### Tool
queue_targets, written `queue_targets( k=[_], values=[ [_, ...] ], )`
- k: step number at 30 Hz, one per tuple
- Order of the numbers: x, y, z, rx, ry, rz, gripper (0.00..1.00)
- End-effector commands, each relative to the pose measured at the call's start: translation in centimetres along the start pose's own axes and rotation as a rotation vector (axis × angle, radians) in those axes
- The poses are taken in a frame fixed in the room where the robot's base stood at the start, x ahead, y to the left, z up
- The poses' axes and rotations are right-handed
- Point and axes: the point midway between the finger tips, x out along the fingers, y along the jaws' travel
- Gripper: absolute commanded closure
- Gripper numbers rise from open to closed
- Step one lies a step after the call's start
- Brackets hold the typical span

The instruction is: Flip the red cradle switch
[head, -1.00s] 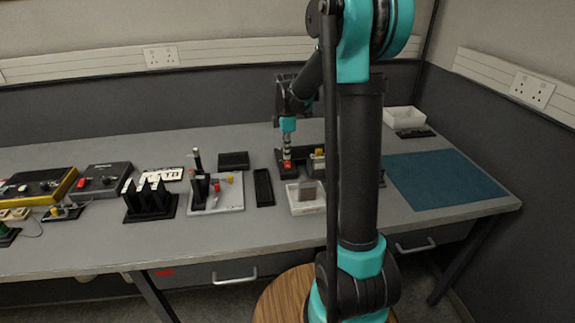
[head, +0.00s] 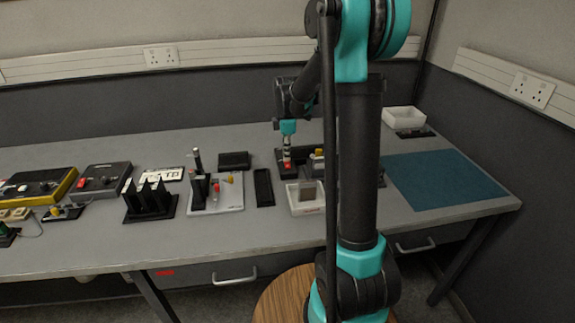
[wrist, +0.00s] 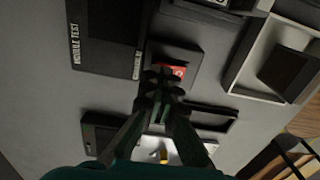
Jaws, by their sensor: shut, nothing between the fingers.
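The red switch (wrist: 179,72) sits on a dark block (wrist: 174,62) in the wrist view, partly hidden behind my fingertips. In the head view the red switch (head: 288,165) is at the front of a black cradle unit on the bench. My gripper (wrist: 162,76) is shut with nothing between its fingers. In the head view my gripper (head: 287,158) points down at the switch from just above. I cannot tell whether the fingertips touch it. Part of the unit is hidden behind my arm.
A white box (head: 305,198) and a narrow black tray (head: 264,187) stand in front of the cradle. A white plate (head: 226,195) with upright parts is to the left. A blue mat (head: 440,180) lies at the right, clear of objects.

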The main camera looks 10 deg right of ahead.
Motion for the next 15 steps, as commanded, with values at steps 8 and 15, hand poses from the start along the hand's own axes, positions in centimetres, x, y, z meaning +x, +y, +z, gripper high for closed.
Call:
queue_targets(
  k=[8,15],
  values=[
    [0.39,0.01,0.0,0.0,0.0,0.0,1.0],
    [0.73,0.0,0.0,0.0,0.0,0.0,1.0]
  ],
)
